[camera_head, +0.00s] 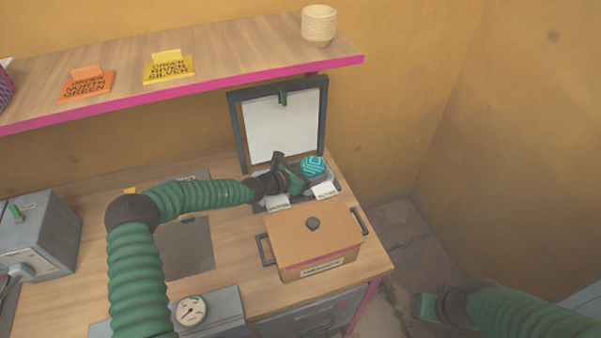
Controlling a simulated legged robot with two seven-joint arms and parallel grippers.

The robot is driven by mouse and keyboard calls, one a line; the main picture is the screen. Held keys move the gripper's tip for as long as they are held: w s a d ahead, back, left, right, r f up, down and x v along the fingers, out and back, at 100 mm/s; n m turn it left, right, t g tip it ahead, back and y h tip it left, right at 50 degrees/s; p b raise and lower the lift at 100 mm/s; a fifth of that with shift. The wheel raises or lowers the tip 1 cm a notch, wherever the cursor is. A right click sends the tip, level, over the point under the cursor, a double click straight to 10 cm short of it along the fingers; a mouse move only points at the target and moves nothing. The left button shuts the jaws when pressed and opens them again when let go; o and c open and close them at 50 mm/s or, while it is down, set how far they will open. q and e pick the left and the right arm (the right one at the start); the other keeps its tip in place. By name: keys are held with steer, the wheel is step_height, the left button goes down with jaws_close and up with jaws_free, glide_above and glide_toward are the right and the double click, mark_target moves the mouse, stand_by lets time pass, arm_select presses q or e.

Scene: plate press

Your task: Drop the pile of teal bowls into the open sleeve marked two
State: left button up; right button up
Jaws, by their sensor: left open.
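The teal bowls (313,166) show as a round, patterned teal shape at the right part of the open two-part unit (258,206) at the table's back right. My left gripper (293,179) is open, just left of the teal bowls. I cannot tell whether it touches them, or how deep the bowls sit. White labels (323,189) mark the unit's front; their writing is too small to read. The unit's framed lid (283,128) stands up behind. My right gripper (428,306) hangs over the floor at the lower right, its jaws unclear.
A brown lidded box (312,240) with a dark knob and side handles stands just in front of the unit. A shelf (230,62) above holds order cards and a cream stack (319,25). A grey machine (38,235) stands left; a gauge (191,311) is at the front.

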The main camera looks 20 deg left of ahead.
arm_select(q)
steer(key=v, duration=1.1)
steer(key=shift+a, duration=0.2)
